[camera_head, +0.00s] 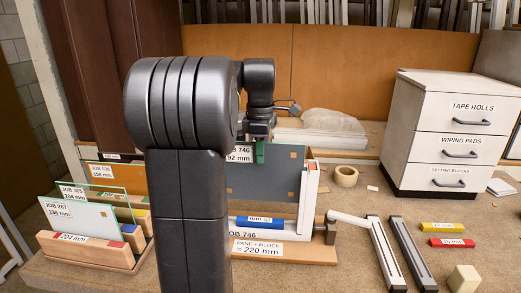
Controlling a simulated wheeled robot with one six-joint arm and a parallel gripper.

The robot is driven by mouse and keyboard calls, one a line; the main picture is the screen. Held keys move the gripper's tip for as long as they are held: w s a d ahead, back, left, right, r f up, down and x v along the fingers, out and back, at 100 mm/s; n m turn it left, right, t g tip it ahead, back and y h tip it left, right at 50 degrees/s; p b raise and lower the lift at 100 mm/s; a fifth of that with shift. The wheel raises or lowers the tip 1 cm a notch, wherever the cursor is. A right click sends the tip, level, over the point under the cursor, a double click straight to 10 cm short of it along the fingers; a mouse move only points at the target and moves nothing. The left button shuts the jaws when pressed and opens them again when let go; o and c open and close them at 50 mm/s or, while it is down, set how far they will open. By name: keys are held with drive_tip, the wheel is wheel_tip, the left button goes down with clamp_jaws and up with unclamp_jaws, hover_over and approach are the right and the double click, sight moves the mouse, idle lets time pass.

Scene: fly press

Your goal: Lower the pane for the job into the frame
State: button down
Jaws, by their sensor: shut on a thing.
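My gripper (261,151) is shut on the top edge of a dark blue-grey pane (265,182). The pane hangs upright, with a label reading JOB 746 and 192 mm at its upper left, partly behind my arm. The white frame (310,205), marked JOB 746, stands around the pane's right and lower sides; my arm hides its left side. A blue block (270,222) lies along the frame's bottom, below the pane, with a gap showing between them. A card (262,248) in front reads PANE + BLOCK = 220 mm.
A rack (128,262) of labelled panes stands at left. Loose bars (385,255), a yellow block (448,225), a red block (452,243) and a cream cube (463,278) lie at right. A tape roll (346,176) and a drawer cabinet (450,130) stand behind.

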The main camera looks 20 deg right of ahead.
sight(260, 176)
drive_tip(key=shift+f+b, duration=1.85)
drive_tip(key=shift+f, duration=1.9)
drive_tip(key=shift+r, duration=0.1)
drive_tip(key=c, duration=1.5)
unclamp_jaws()
wheel_tip(260, 176, up, 14)
drive_tip(key=shift+f+p, duration=0.1)
drive_tip(key=shift+p, duration=0.55)
